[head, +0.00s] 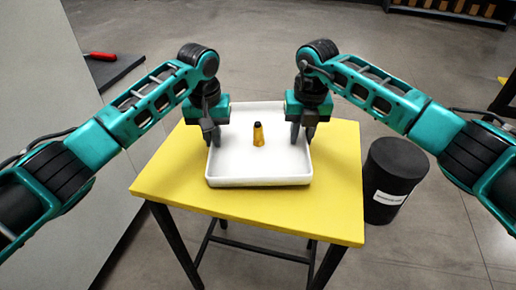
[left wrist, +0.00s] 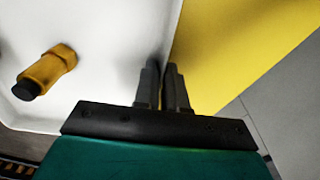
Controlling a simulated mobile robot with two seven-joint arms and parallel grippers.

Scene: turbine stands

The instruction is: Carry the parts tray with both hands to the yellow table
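The white parts tray (head: 258,181) sits on the yellow table (head: 345,190), its far end near the table's back edge. My left gripper (head: 211,135) is shut on the tray's left wall, one finger inside and one outside, as the left wrist view (left wrist: 163,85) shows. My right gripper (head: 303,133) holds the right wall in the same way, its fingers close together on it.
A black cylindrical bin (head: 392,180) stands on the floor right of the table. A grey bench or panel (head: 60,90) is at the left, with a red-handled tool (head: 100,56) on a dark surface behind it. A shelf (head: 450,10) stands far back. Floor behind the table is clear.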

